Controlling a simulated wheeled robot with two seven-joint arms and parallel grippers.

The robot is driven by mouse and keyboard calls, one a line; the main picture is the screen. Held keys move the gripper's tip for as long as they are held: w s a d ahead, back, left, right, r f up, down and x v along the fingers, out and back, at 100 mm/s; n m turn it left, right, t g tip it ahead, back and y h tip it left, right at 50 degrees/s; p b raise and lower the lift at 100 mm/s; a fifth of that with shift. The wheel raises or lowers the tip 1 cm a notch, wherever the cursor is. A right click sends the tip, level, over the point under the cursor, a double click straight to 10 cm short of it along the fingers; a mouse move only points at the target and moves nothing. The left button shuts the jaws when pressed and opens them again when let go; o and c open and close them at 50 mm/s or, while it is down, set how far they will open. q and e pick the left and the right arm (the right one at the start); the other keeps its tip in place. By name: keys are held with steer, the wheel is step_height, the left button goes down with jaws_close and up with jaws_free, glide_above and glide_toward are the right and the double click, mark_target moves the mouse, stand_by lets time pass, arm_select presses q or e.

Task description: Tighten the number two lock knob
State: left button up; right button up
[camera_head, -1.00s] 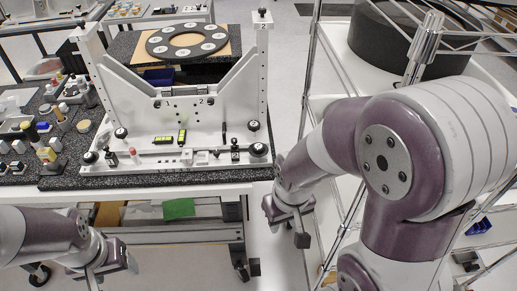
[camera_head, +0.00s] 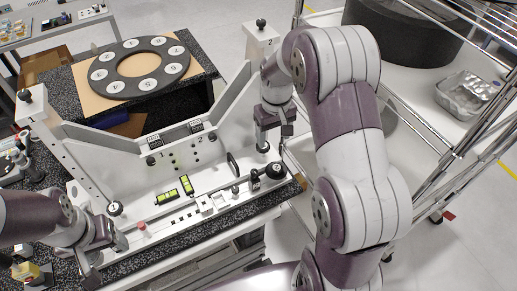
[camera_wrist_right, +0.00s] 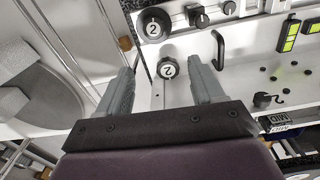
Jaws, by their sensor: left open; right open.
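Two black knobs marked "2" are at the right end of the white mirror fixture (camera_head: 150,205). The front one (camera_head: 276,170) also shows in the right wrist view as the larger knob (camera_wrist_right: 153,25). The other knob (camera_head: 262,147) shows smaller in that view (camera_wrist_right: 168,68). My right gripper (camera_head: 273,134) is open, pointing down above this smaller knob. In the right wrist view its fingertips (camera_wrist_right: 163,64) lie on either side of the knob, with visible gaps; contact is not seen. My left gripper (camera_head: 108,258) is open by the fixture's left front, near a knob marked "1" (camera_head: 115,208).
A black ring with numbered discs (camera_head: 140,68) lies on a board behind the fixture. Tall fixture posts stand left and right (camera_head: 262,45). A wire rack (camera_head: 425,130) with a foil tray (camera_head: 468,95) is at the right, close to my right arm.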

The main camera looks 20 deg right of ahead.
steer(key=p, duration=0.2)
glide_toward(277, 167)
steer(key=shift+s+d+f, duration=0.4)
steer(key=shift+s+f, duration=0.1)
steer(key=shift+s, duration=0.15)
steer(key=f, duration=0.2)
steer(key=w+f+p, duration=0.1)
steer(key=f, duration=0.1)
steer(key=a+f, duration=0.1)
steer(key=f, duration=0.1)
steer(key=shift+w+f+p, duration=0.3)
steer(key=shift+w+f, duration=0.1)
steer(key=shift+s+f, duration=0.15)
steer(key=shift+f, duration=0.05)
steer(key=shift+s+d, duration=0.3)
steer(key=shift+s, duration=0.05)
steer(key=shift+w+a+f, duration=0.1)
steer(key=shift+w+a, duration=0.1)
steer(key=shift+w, duration=0.05)
steer(key=c, duration=0.9)
arm_select(q)
steer(key=r, duration=0.1)
steer(key=s+d+r, duration=0.1)
steer(key=r, duration=0.2)
steer(key=shift+s+d+r, duration=0.1)
steer(key=shift+s+d, duration=0.05)
steer(key=shift+s, duration=0.1)
arm_select(e)
steer(key=shift+c, duration=0.8)
